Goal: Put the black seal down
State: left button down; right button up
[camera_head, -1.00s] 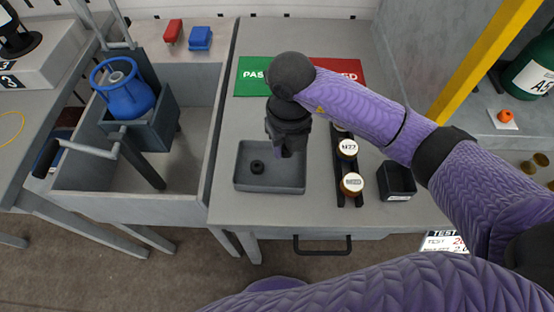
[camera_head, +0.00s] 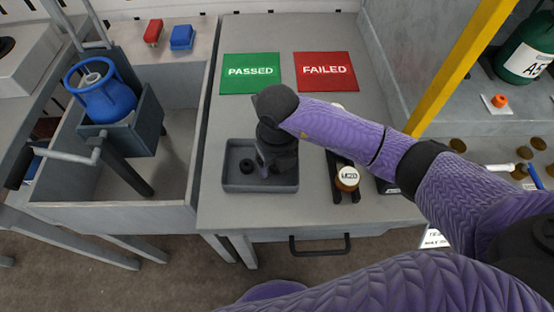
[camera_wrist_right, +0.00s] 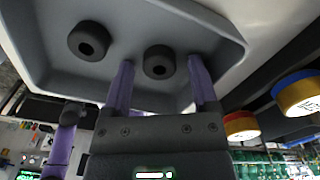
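Two black ring-shaped seals lie in the grey tray (camera_head: 232,184). One seal (camera_head: 246,166) shows in the head view, left of my right gripper (camera_head: 267,170). In the right wrist view one seal (camera_wrist_right: 88,41) is outside the fingers, and the other seal (camera_wrist_right: 158,62) is between the fingertips of my right gripper (camera_wrist_right: 160,75), with a gap on each side. That gripper is open and reaches down into the tray. In the head view it hides the seal between its fingers. My left gripper is not in view.
A green PASSED mat (camera_head: 250,72) and a red FAILED mat (camera_head: 325,71) lie behind the tray. A rack with white-lidded jars (camera_head: 347,178) stands right of the tray. A blue gas cylinder (camera_head: 102,95) sits in a holder at left.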

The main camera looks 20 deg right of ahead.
pick_arm(q)
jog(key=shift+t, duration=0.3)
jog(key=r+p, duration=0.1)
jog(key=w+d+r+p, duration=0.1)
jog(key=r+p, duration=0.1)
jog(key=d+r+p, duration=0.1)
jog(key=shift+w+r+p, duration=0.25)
jog(key=shift+p, duration=0.1)
pick_arm(e)
notch_tip(320, 180, up, 12)
jog(key=shift+r, duration=0.15)
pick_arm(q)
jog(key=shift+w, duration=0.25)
